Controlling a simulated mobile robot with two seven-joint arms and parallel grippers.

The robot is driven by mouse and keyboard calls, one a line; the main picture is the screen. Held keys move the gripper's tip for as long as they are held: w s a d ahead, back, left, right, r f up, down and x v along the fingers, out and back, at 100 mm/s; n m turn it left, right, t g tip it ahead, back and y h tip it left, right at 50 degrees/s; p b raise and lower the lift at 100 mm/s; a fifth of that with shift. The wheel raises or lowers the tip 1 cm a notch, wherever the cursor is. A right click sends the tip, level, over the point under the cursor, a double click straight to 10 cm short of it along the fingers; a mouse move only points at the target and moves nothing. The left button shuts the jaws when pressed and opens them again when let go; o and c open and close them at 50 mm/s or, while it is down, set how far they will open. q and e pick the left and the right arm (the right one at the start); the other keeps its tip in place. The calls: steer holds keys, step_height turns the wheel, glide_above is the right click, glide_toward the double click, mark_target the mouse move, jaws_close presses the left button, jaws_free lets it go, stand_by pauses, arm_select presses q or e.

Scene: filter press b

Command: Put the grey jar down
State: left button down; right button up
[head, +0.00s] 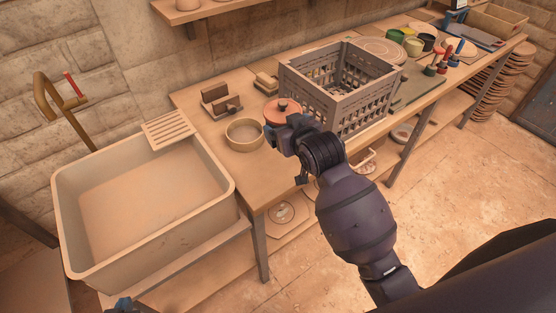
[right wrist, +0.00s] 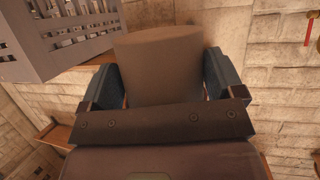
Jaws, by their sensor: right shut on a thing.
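My right gripper (right wrist: 160,88) is shut on the grey jar (right wrist: 160,55), a plain grey-brown cylinder between its two blue-grey fingers in the right wrist view. In the head view the right gripper (head: 290,137) is over the front part of the worktable (head: 185,98), beside the grey crate. The arm and gripper hide most or all of the jar there, and I cannot tell whether its base touches the table. A small blue part of my left gripper (head: 123,303) shows at the bottom left edge; its fingers cannot be made out.
A grey slatted crate (head: 345,112) stands just right of the right gripper. A round tan bowl (head: 244,134) and a red-lidded pot (head: 281,107) are close by. Wooden blocks (head: 220,101) lie behind. A large sink (head: 140,200) is at the left. Coloured pots stand farther right.

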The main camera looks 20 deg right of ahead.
mark_target(285, 178)
step_height(285, 178, down, 16)
steer(key=shift+r+b, duration=0.15)
steer(key=shift+b, duration=0.4)
steer(key=o, duration=0.6)
steer(key=shift+c, duration=0.2)
steer(key=shift+o, duration=0.9)
